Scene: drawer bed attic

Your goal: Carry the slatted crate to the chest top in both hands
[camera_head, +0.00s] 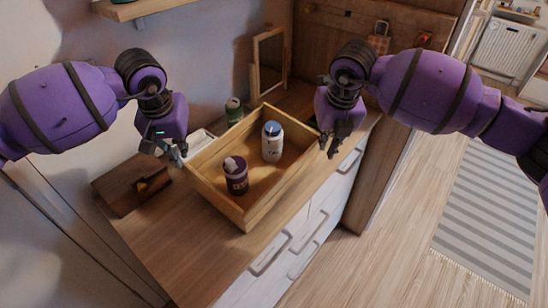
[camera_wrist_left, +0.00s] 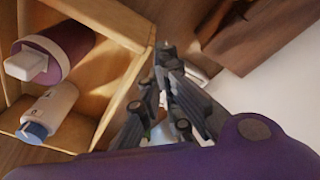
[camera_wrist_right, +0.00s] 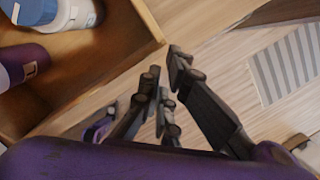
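The crate (camera_head: 240,212) is a light-wood open box on the brown wooden top of a white-drawered chest. It holds a white bottle with a blue cap (camera_head: 272,143) and a dark purple jar with a pale lid (camera_head: 236,177). My left gripper (camera_head: 170,150) is by its left end; the left wrist view shows the crate wall (camera_wrist_left: 128,85) beside the fingers. My right gripper (camera_head: 333,142) is beside its right end; the right wrist view shows the crate corner (camera_wrist_right: 145,30) beside the fingers. Both grippers look open and empty, with no wall visible between their fingers.
A green container (camera_head: 233,111) and a framed mirror (camera_head: 268,62) stand behind the crate. A dark wooden item (camera_head: 140,185) lies left on the wooden top (camera_head: 175,240). Drawer fronts (camera_head: 290,250) face the floor at right, where a striped rug (camera_head: 487,220) lies. A wall is at left.

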